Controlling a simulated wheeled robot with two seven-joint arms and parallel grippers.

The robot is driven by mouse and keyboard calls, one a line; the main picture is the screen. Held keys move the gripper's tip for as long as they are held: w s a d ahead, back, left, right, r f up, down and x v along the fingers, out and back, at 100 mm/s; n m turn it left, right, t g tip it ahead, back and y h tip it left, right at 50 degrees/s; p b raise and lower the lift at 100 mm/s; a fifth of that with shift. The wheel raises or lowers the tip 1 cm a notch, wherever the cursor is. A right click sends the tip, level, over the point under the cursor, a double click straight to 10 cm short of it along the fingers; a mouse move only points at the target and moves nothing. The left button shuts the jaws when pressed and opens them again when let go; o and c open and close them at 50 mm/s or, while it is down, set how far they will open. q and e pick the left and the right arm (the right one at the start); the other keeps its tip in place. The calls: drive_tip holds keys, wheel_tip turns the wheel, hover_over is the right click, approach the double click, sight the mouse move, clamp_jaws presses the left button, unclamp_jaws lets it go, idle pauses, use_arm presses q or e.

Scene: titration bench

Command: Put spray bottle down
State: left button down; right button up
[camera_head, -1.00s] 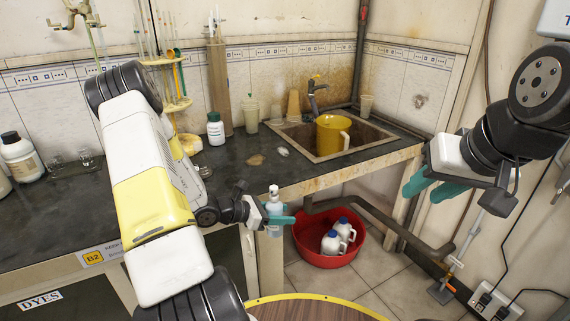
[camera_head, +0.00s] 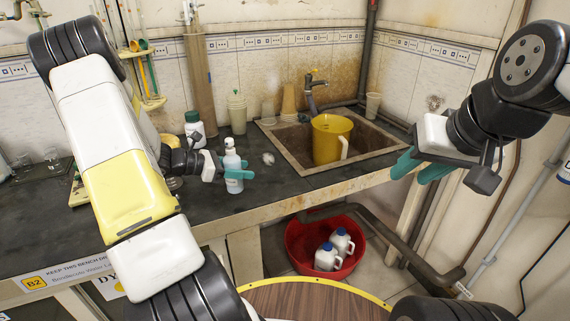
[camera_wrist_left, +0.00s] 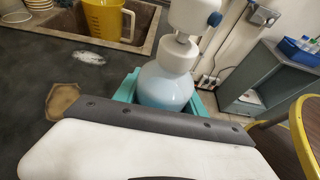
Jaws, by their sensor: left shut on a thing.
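The spray bottle (camera_head: 233,168) is clear with a white pump head and pale blue liquid. My left gripper (camera_head: 238,174) is shut around its body and holds it upright at the bench's front edge. In the left wrist view the bottle (camera_wrist_left: 166,86) sits between the teal fingers (camera_wrist_left: 128,88). Whether its base touches the bench top (camera_head: 280,182) is hard to tell. My right gripper (camera_head: 420,168) hangs at the right with teal fingers, apart from everything; nothing shows between them.
A sink (camera_head: 293,147) holds a yellow jug (camera_head: 330,139). A red basin (camera_head: 297,247) with white jugs is on the floor. A round wooden stool (camera_head: 310,300) is in front.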

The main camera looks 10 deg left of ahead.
use_arm(q)
drive_tip(key=shift+w+a+r+x, duration=0.15)
drive_tip(key=shift+w+x, duration=0.15)
drive_tip(key=shift+x, duration=2)
drive_tip(key=shift+w+a+x, duration=0.2)
drive_tip(key=shift+w+x, duration=0.15)
drive_tip(key=shift+x, duration=2)
drive_tip(key=shift+w+a+r+x, duration=0.15)
drive_tip(key=shift+w+x, duration=0.15)
drive_tip(key=shift+x, duration=2)
drive_tip(key=shift+f, duration=0.2)
drive_tip(key=c, duration=0.7)
unclamp_jaws()
drive_tip(key=shift+o, duration=0.2)
